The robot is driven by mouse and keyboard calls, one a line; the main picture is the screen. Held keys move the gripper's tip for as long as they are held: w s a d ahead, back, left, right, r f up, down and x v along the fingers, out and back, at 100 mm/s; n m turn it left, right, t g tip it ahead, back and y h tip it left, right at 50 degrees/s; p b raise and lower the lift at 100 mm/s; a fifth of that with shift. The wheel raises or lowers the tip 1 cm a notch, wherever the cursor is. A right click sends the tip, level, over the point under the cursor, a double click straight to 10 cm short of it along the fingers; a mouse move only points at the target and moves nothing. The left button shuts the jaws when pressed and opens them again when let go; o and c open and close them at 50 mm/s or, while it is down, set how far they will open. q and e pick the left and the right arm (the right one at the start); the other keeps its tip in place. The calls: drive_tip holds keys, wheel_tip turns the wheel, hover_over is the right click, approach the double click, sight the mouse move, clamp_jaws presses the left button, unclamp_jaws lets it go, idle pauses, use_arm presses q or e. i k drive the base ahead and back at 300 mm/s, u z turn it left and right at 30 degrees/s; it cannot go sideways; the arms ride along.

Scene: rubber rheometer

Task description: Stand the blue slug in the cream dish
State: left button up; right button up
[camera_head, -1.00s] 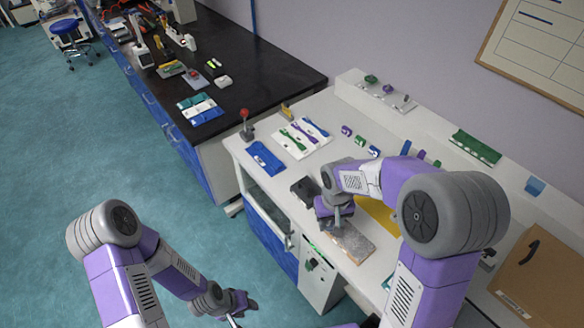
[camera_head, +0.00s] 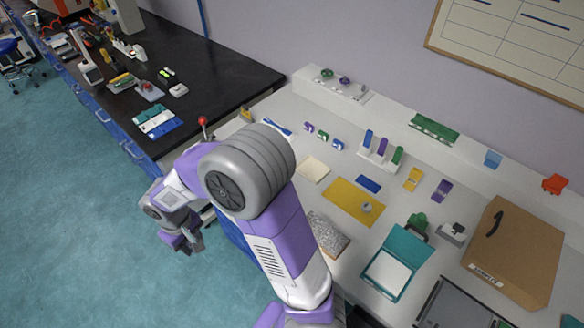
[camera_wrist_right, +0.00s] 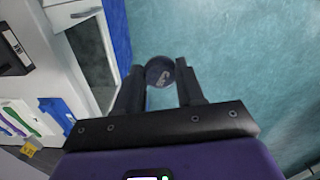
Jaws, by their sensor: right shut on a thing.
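My right gripper (camera_head: 186,242) hangs over the floor, just off the bench's left front side. In the right wrist view (camera_wrist_right: 160,82) its fingers are shut on a dark blue round piece, the blue slug (camera_wrist_right: 160,70), seen end-on with pale marks on its face. In the head view the slug is too small to make out. A flat cream square (camera_head: 313,169) lies on the bench. A small pale round thing (camera_head: 367,208) sits on the yellow mat (camera_head: 345,197). I cannot tell which is the cream dish. My left gripper is out of view.
A rack (camera_head: 378,158) with blue, purple and green pieces stands behind the mat. A speckled slab (camera_head: 328,235), a teal-framed tray (camera_head: 390,275) and a brown box (camera_head: 515,250) take up the front and right.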

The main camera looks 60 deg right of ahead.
sight(308, 167)
drive_tip(key=i, duration=1.9)
drive_tip(key=z, duration=2.4)
